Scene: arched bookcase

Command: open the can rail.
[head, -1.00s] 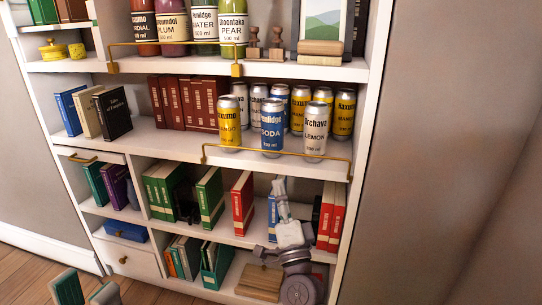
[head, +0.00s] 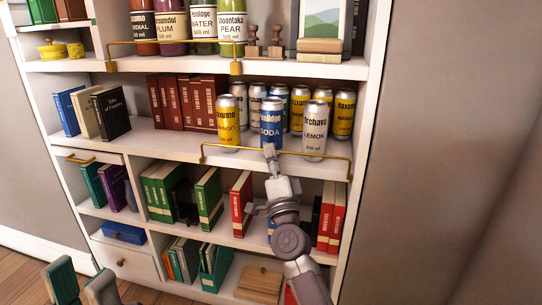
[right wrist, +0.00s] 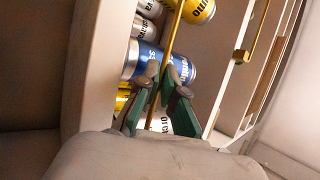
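The can rail (head: 285,150) is a thin brass bar along the front of the shelf that holds the drink cans. Its bent ends meet the shelf edge. My right gripper (head: 268,150) is at the middle of the rail, in front of the blue soda can (head: 271,122). In the right wrist view, the rail (right wrist: 174,40) runs between the two green-padded fingers of this gripper (right wrist: 163,78), with a gap visible between them. Contact with the rail cannot be told. My left gripper (head: 84,282) is open and empty at the lower left, away from the bookcase.
Another brass rail (head: 175,42) fronts the bottles above. A red book (head: 241,200) and other books stand on the shelf below. The bookcase side (head: 365,130) bounds the right.

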